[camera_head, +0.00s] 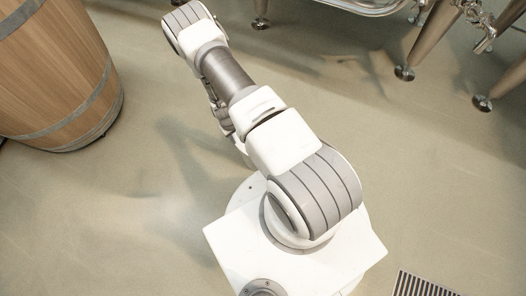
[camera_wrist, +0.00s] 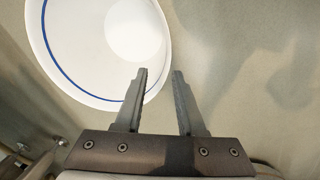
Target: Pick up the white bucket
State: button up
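The white bucket (camera_wrist: 72,82) shows in the wrist view at upper left, seen from above into its opening, with a blue line around it and a paler round area inside. Its top edge is cut off by the frame. My gripper (camera_wrist: 160,72) is open, with its two dark fingers apart. The left fingertip overlaps the bucket's near right rim in the picture, and the right fingertip is just outside the rim. I cannot tell whether either finger touches it. In the head view the bucket does not show.
A wooden barrel (camera_head: 55,75) stands at upper left in the head view. Steel vat legs (camera_head: 418,48) stand at upper right. A floor drain grate (camera_head: 424,285) lies at lower right. The floor (camera_head: 110,215) between is clear.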

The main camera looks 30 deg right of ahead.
jog(key=f+b, duration=0.1)
jog(key=f, duration=0.2)
jog(key=f+b, duration=0.1)
jog(key=f, duration=0.3)
jog(key=d+f+b, duration=0.1)
jog(key=f+b, duration=0.1)
jog(key=f, duration=0.1)
jog(key=shift+w+d+f, duration=0.1)
jog(key=shift+f, duration=0.3)
notch_tip(320, 180, down, 5)
jog(key=b, duration=0.2)
jog(key=shift+d+b, duration=0.15)
jog(key=shift+b, duration=0.25)
grip_shut()
dwell(0.4)
